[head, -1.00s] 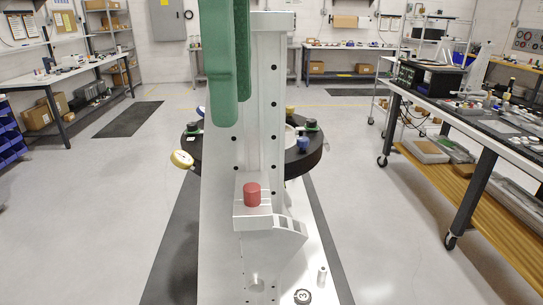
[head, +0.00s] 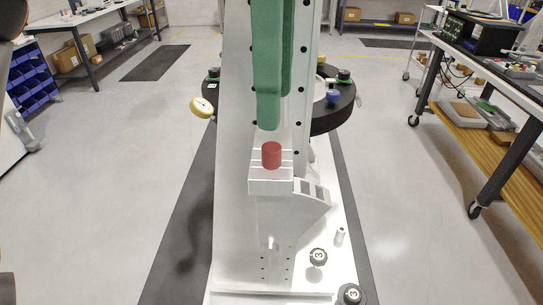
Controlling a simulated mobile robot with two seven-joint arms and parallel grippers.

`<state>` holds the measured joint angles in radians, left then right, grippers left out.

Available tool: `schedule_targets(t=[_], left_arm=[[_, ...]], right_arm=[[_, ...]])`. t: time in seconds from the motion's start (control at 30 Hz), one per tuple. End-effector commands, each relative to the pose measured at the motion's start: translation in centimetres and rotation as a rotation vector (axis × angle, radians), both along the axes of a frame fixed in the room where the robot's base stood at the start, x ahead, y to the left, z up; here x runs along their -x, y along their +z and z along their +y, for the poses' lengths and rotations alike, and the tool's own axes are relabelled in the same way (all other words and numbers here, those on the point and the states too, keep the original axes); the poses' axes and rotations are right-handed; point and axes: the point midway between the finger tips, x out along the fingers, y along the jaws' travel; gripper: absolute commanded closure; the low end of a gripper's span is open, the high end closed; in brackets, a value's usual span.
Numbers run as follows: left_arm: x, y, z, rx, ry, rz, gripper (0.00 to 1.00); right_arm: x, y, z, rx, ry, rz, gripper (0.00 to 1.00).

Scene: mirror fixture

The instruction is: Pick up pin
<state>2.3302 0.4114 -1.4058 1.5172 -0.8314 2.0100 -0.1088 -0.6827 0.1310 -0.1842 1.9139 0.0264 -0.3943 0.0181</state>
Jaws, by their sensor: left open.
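A red cylinder (head: 271,155) sits upright on a light stepped block (head: 270,186) below a green bar (head: 269,75). I cannot tell for certain which of the two is called the pin. My right gripper is not in view.
A second black knob (head: 350,294) is near the front. A bench (head: 500,95) stands at right, blue bins (head: 30,75) at left. Floor on both sides is clear.

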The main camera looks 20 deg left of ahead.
Motion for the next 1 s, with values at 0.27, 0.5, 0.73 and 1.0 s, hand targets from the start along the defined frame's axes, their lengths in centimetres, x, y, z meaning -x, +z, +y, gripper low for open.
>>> schedule_targets(t=[0.27,0.5,0.73,1.0], left_arm=[[0.1,-1.4,0.1,0.001,-0.002,0.001,0.4],[0.4,-4.3,0.3,0.001,-0.003,0.003,0.4],[0.4,-5.9,0.3,0.001,0.0,-0.001,0.4],[0.4,-5.9,0.3,0.002,0.001,-0.002,0.43]], right_arm=[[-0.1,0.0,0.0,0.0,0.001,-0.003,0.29],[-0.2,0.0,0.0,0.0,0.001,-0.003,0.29],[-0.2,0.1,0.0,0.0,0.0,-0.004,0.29],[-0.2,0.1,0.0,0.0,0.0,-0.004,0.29]])
